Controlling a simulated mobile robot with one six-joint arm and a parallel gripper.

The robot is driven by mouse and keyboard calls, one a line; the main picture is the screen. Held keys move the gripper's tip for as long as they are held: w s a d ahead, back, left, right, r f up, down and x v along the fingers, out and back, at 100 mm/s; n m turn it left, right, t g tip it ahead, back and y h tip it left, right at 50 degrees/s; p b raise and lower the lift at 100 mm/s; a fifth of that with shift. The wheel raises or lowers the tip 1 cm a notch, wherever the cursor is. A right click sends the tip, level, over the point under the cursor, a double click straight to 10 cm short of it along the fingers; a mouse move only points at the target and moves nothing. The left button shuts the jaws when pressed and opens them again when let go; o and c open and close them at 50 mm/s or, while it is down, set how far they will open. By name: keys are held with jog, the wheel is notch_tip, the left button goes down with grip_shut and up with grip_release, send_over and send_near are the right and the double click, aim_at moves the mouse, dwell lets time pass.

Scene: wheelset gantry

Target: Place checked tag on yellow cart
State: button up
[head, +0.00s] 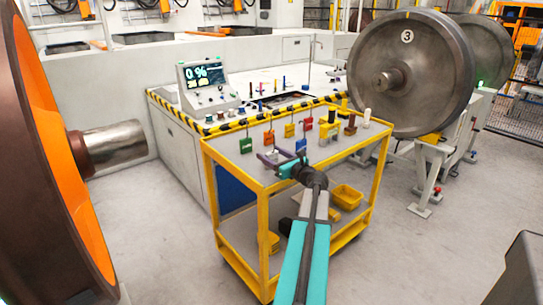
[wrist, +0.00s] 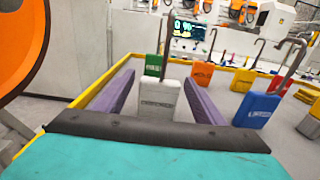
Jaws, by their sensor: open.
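The yellow cart (head: 263,189) stands in the middle of the head view, with several coloured tags on hooked stems on its grey top. In the wrist view a white tag (wrist: 158,106) with a grey hook stands upright between my gripper's purple fingers; its dark lettering is blurred, perhaps the checked tag. My gripper (head: 271,157) is over the cart's near left part; it also shows in the wrist view (wrist: 158,82). It is open, with a finger on each side of the white tag and gaps visible. In the head view I cannot make out the white tag.
A green tag (wrist: 152,65) is just behind the white one. An orange tag (wrist: 202,73) and a blue tag (wrist: 256,109) stand to the right. A yellow bin (head: 347,196) is on the lower shelf. A large wheel (head: 440,75) is at right, an orange-faced one at left.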

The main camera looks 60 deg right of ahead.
jog(key=shift+r, duration=0.2)
jog(key=v, duration=1.2)
jog(key=shift+s, duration=0.1)
dwell(0.6)
